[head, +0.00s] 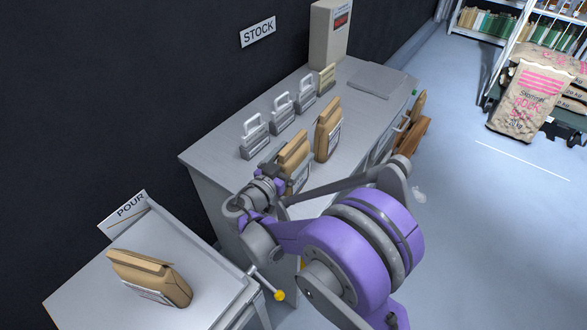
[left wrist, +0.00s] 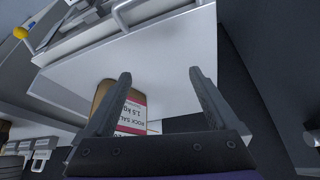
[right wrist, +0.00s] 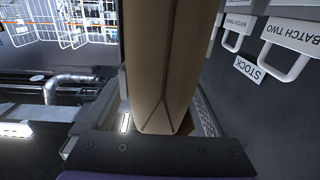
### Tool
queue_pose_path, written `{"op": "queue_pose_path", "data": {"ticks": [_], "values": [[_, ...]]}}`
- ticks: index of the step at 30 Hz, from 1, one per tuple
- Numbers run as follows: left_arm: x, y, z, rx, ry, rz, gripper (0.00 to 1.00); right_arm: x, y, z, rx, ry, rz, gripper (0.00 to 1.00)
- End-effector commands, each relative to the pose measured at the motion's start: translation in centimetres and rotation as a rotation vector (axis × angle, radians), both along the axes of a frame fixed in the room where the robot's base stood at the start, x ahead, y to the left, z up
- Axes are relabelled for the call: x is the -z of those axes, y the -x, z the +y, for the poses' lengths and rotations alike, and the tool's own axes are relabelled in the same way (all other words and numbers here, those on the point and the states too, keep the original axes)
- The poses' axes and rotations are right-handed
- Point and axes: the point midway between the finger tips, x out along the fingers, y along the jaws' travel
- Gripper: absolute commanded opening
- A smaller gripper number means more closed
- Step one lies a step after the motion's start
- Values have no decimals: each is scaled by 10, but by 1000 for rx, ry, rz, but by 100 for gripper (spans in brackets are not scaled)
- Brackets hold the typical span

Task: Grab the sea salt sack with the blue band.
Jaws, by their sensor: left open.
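Two brown paper sacks stand on the grey counter, a nearer one (head: 293,154) and a farther one (head: 328,130). No blue band shows on either; their label colours are unclear. My right gripper (head: 283,172) is at the nearer sack. In the right wrist view that brown sack (right wrist: 163,80) stands between the spread fingers, with a slim gap at the left finger. My left gripper (left wrist: 158,72) is open; its wrist view shows a sack labelled rock salt with a red band (left wrist: 133,110) beyond the fingers.
Several grey handled blocks (head: 280,113) line the back of the counter (head: 215,153) under the STOCK sign (head: 257,32). The POUR sign (head: 130,212) stands behind the front-left table (head: 85,302). Large sacks (head: 528,100) are at the far right; open floor lies before them.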

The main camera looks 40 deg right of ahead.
Motion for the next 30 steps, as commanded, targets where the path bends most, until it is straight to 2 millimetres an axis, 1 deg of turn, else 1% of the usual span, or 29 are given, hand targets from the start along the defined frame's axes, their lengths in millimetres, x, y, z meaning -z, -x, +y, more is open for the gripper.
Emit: {"op": "queue_pose_path", "data": {"ticks": [1, 2, 3, 5, 6, 8, 9, 11, 15, 30], "values": [[0, 0, 0, 0, 0, 0, 93, 0, 0, 0, 0, 0, 0, 84], [0, 0, 0, 0, 0, 0, 93, 0, 0, 0, 0, 0, 0, 79], [0, 0, 0, 0, 0, 0, 93, 0, 0, 0, 0, 0, 0, 72], [0, 0, 0, 0, 0, 0, 93, 0, 0, 0, 0, 0, 0, 61], [0, 0, 0, 0, 0, 0, 93, 0, 0, 0, 0, 0, 0, 54], [0, 0, 0, 0, 0, 0, 93, 0, 0, 0, 0, 0, 0, 43], [0, 0, 0, 0, 0, 0, 93, 0, 0, 0, 0, 0, 0, 36], [0, 0, 0, 0, 0, 0, 93, 0, 0, 0, 0, 0, 0, 25], [0, 0, 0, 0, 0, 0, 93, 0, 0, 1, 0, 0, 0, 0], [-1, 0, 0, 0, 0, 0, 93, -3, 0, 0, 0, 3, 0, 0]]}}
